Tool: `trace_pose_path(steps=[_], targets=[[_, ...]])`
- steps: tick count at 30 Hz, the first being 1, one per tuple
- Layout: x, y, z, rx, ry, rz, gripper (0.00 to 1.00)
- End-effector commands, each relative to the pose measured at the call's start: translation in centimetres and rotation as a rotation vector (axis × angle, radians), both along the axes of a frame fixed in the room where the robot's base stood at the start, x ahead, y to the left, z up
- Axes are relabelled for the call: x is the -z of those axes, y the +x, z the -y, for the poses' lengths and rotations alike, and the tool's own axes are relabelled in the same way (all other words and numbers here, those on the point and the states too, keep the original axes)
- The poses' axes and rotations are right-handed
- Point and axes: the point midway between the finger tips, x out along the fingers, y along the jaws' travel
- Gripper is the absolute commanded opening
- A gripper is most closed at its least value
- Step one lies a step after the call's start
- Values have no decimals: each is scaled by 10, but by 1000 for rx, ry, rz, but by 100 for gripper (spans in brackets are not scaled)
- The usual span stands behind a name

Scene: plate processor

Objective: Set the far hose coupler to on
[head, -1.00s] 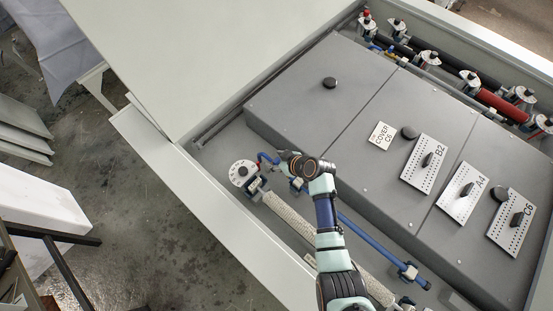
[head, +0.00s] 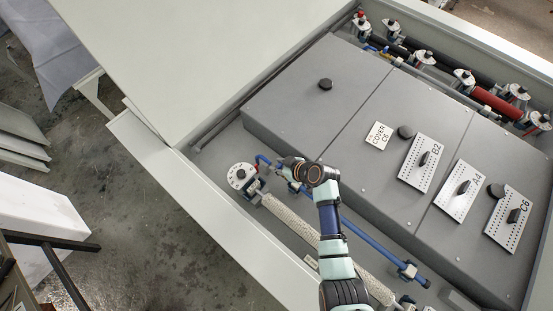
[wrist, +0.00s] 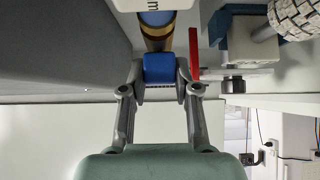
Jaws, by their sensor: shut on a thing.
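In the wrist view, my gripper (wrist: 163,78) has its two fingers on either side of a blue collar (wrist: 160,68) and is shut on it. The collar sits on a line with brass-coloured and blue bands (wrist: 156,32), under a white labelled block (wrist: 150,4). I take this collar to be part of the far hose coupler. In the head view, my gripper (head: 288,168) is at the upper-left end of the blue hose (head: 365,237). My wrist hides most of the coupler there. I cannot read the coupler's on or off setting.
A red lever (wrist: 194,52) stands close to the right finger in the wrist view. A round white flange (head: 240,176) and a braided hose (head: 300,235) lie nearby. Grey covers (head: 320,110) rise beside the trough. Another coupler (head: 407,270) sits at the hose's lower end.

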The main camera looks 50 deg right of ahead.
Motion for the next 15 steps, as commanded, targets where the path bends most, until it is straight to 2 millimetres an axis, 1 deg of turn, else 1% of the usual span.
trace_pose_path(steps=[1, 2, 3, 6, 15], targets=[[-1, 0, 0, 0, 0, -1, 0], [-1, 0, 0, 0, 0, -1, 34], [-1, 0, 0, 0, 0, -1, 40], [-1, 0, 0, 0, 0, -1, 56], [-1, -1, 0, 0, 0, 0, 56]])
